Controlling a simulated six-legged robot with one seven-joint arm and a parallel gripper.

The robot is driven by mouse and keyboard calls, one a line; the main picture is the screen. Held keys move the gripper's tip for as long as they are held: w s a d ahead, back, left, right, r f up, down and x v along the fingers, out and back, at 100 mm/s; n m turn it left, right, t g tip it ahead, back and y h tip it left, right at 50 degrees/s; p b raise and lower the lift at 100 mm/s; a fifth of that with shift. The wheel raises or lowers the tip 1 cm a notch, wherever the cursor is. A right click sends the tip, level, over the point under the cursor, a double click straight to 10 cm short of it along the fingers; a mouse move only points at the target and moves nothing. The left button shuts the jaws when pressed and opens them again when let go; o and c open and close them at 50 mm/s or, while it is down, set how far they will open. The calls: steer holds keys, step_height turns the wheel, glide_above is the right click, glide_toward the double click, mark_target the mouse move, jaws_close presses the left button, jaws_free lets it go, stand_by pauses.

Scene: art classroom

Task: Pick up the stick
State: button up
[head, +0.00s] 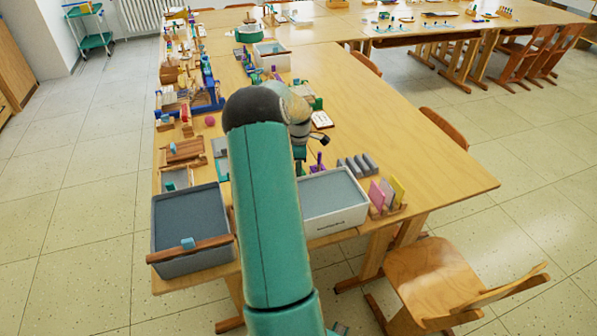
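A brown wooden stick-like bar (163,255) lies across the near edge of a dark grey bin (152,222) at the table's near left corner. A small light-blue block (188,243) sits at its middle. I cannot tell whether this bar is the stick; other thin pieces on the table are too small to make out. My teal arm rises through the middle of the head view and bends over the table. The end of my arm is partly hidden behind its own links, right of the elbow. My gripper's fingers cannot be made out, nor whether they hold anything.
A white bin (335,217) with a grey inside stands right of my arm. Coloured panels in a wooden rack (387,197) and grey blocks (357,165) are beside it. Small items crowd the table's left side; its right side (430,178) is clear. A wooden chair (432,278) stands front right.

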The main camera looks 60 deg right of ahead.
steer(key=shift+f, duration=0.2)
jaws_close()
steer(key=shift+r, duration=0.2)
